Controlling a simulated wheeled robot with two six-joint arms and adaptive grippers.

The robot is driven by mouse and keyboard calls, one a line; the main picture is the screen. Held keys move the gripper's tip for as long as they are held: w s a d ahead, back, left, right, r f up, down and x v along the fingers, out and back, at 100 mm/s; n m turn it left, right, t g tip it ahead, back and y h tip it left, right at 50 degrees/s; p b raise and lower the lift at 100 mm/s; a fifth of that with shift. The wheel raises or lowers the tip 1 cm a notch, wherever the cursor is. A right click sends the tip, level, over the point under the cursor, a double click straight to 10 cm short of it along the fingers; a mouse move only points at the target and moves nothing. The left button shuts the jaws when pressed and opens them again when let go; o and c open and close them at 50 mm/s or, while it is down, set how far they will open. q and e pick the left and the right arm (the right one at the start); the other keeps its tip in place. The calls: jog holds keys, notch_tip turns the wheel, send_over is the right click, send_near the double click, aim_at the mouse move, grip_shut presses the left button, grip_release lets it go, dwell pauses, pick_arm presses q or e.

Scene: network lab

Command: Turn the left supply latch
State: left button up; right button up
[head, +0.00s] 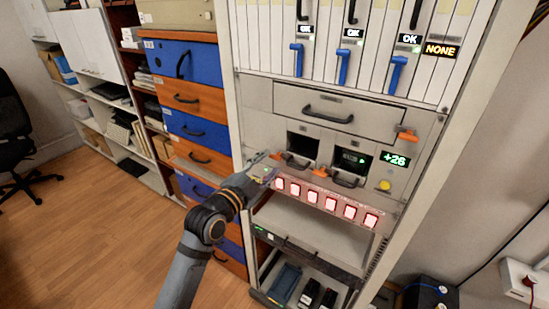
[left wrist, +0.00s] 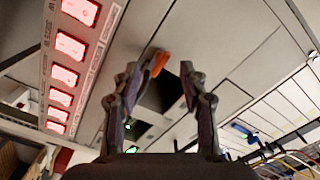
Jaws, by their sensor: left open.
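The left supply latch (head: 277,156) is a small orange lever at the left edge of the left supply bay (head: 302,145) in the head view. An orange lever also shows in the left wrist view (left wrist: 159,63), close to the left-hand fingertip. My left gripper (head: 266,164) is just left of the latch in the head view and partly overlaps its surroundings. In the left wrist view its two fingers (left wrist: 160,78) are spread apart, with a dark bay opening beyond them. I cannot tell whether a finger touches the lever. My right gripper is not in view.
A second orange lever (head: 323,171) sits by the right supply bay (head: 352,160), and another (head: 407,134) is farther right. A row of lit red-white switches (head: 328,203) runs just below the bays. A drawer (head: 340,106) is above. Blue and orange drawers (head: 190,62) stand left.

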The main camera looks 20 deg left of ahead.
aim_at(274, 159)
pick_arm(q)
jog(key=shift+p+x, duration=0.3)
jog(key=shift+x, duration=1.6)
jog(key=shift+c, duration=0.4)
